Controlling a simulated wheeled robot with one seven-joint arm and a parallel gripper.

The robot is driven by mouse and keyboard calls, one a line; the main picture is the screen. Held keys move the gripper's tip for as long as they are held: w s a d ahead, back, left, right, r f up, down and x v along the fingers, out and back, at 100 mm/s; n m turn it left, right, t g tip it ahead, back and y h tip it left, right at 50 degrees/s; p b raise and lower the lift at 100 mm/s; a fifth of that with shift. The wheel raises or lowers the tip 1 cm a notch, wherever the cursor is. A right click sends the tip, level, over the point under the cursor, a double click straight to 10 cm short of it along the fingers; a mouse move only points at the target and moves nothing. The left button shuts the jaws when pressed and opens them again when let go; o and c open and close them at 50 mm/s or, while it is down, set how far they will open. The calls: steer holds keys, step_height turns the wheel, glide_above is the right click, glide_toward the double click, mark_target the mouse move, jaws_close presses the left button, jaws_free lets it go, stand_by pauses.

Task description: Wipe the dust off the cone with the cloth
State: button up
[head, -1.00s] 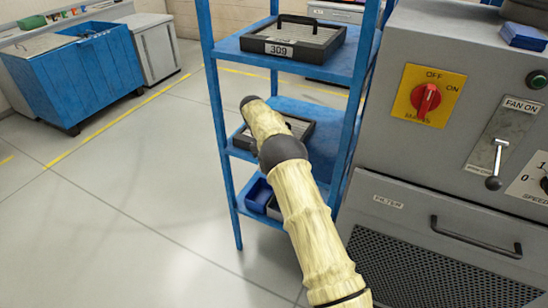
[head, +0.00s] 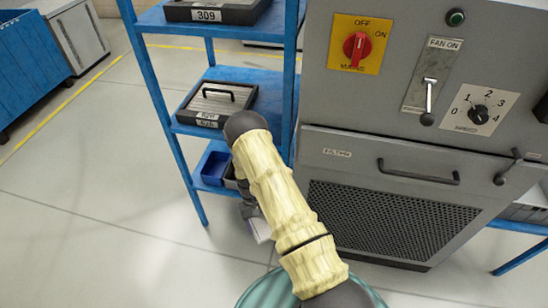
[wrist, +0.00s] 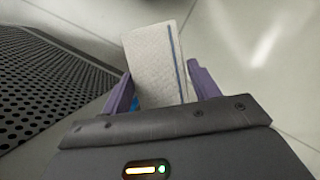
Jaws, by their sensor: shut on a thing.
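My gripper (wrist: 159,77) has purple fingers, shut on a flat white cloth (wrist: 152,55) with a blue stripe along one side. The cloth sticks out past the fingertips and hangs above the pale floor. In the head view, the cloth (head: 259,228) shows as a small pale patch below my arm, beside the blue shelf's lower level. My gripper is mostly hidden behind my arm there. I cannot make out a cone in either view.
A blue shelf (head: 160,113) stands at left, holding a box labelled 309 (head: 215,10), a lower tray (head: 217,103) and a blue bin (head: 214,167). A grey cabinet (head: 310,95) with switches and a perforated filter panel (head: 395,215) stands right. Floor at lower left is clear.

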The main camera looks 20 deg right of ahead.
mark_target(262, 227)
steer(key=f, duration=0.1)
steer(key=s+f, duration=0.1)
steer(key=s+f+m, duration=0.1)
steer(key=shift+s+d, duration=0.15)
steer(key=shift+d, duration=0.1)
steer(key=shift+r, duration=0.1)
step_height(262, 227, up, 10)
steer(key=p, duration=0.9)
steer(key=shift+p, duration=0.35)
steer(key=shift+f, duration=0.2)
